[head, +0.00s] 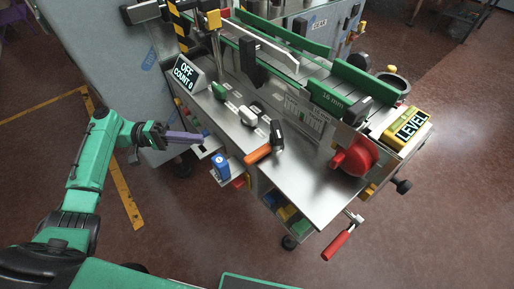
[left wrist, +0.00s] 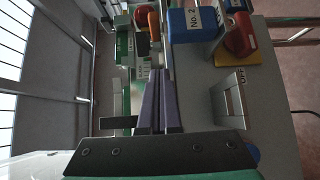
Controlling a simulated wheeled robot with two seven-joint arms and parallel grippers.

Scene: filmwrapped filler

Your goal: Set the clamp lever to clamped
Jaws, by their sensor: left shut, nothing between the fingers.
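A lever with an orange grip (head: 257,154) lies low at the front edge of the steel machine top, beside a black knob-like part (head: 277,134). It looks like the clamp lever, though I can read no clamp label. An orange part, seemingly the same grip, shows in the left wrist view (left wrist: 154,26). My left gripper (head: 201,138) has purple fingers, shut and empty, left of the lever and apart from it. Its fingertips show in the left wrist view (left wrist: 160,73). My right gripper is in neither view.
A blue block marked No. 2 (left wrist: 192,25) and a red knob on a yellow base (left wrist: 239,34) stand close to my fingers. A red wheel (head: 354,156) and a red-handled crank (head: 338,243) are farther right. The floor at front left is clear.

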